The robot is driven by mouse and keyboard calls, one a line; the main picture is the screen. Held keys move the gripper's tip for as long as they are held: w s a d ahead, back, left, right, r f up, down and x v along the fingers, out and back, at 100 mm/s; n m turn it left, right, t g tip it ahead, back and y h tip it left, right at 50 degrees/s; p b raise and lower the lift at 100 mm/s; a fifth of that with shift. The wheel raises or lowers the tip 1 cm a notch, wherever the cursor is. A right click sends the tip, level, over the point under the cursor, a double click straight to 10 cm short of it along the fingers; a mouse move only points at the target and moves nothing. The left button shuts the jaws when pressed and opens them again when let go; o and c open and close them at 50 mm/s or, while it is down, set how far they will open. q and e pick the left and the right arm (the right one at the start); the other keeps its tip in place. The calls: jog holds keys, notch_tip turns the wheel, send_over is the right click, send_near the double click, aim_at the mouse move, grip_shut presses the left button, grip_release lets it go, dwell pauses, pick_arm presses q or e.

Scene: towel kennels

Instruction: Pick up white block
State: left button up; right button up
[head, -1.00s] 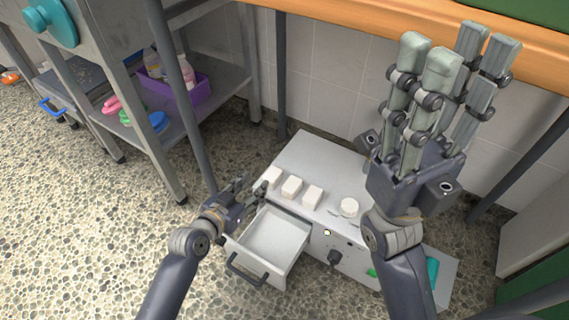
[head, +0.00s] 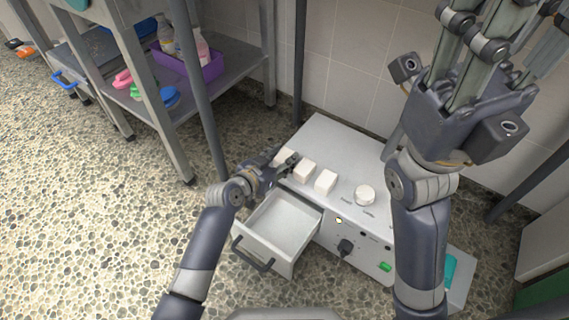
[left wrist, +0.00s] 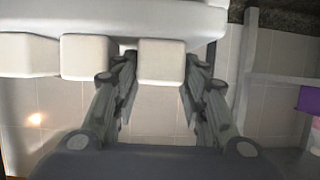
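An open drawer (head: 239,238) sticks out of the unit below my left gripper. A metal shelf (head: 235,70) with a purple bin (head: 212,68) stands at the left. Table legs are near the unit.

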pick_arm(q)
jog(key=shift+x, duration=0.85)
jog(key=c, duration=0.8)
jog(key=shift+r, duration=0.1)
jog(key=shift+c, duration=0.2)
